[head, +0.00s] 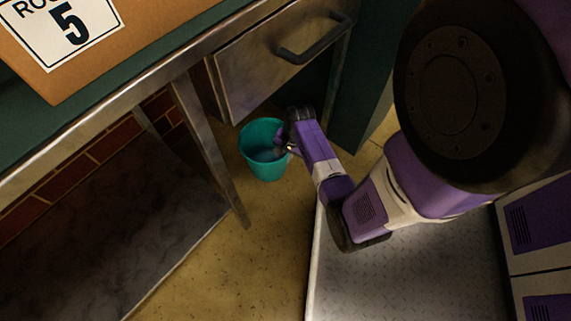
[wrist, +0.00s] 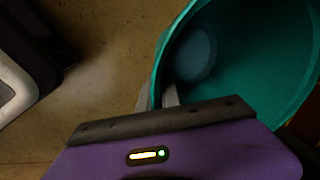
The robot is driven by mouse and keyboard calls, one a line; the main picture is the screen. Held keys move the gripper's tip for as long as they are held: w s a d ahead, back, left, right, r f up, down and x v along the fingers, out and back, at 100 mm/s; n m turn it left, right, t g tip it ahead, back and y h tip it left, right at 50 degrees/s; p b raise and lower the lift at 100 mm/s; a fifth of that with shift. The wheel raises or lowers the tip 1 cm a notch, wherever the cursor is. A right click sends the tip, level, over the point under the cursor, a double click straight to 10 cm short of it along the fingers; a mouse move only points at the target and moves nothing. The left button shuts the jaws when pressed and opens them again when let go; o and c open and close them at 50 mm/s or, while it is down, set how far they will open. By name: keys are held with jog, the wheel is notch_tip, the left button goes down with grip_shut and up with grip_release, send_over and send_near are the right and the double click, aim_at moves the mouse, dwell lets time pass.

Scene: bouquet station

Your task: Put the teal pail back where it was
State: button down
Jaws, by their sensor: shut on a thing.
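The teal pail (head: 266,170) is in the head view, low by the floor under the workbench's drawer. My gripper (head: 285,148) is at its right side, shut on the rim. In the wrist view the teal pail (wrist: 285,75) fills the upper right, with its open mouth and bluish inner bottom showing. My gripper (wrist: 165,98) pinches the pail's wall there; the fingers are partly hidden. The pail looks close to upright. I cannot tell whether its base touches the floor.
A metal table leg (head: 208,150) stands left of the pail. A drawer (head: 280,65) with a dark handle is above it, and a green cabinet panel (head: 370,85) is behind on the right. Bare floor (head: 215,265) lies in front. A cardboard box (head: 130,30) marked 5 sits on the bench.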

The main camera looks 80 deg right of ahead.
jog(key=shift+d+f+b, duration=0.1)
jog(key=shift+f+b, duration=0.95)
jog(key=shift+f, duration=0.7)
jog(key=shift+f, duration=0.15)
jog(key=c, duration=1.6)
grip_release()
jog(key=shift+o, duration=0.2)
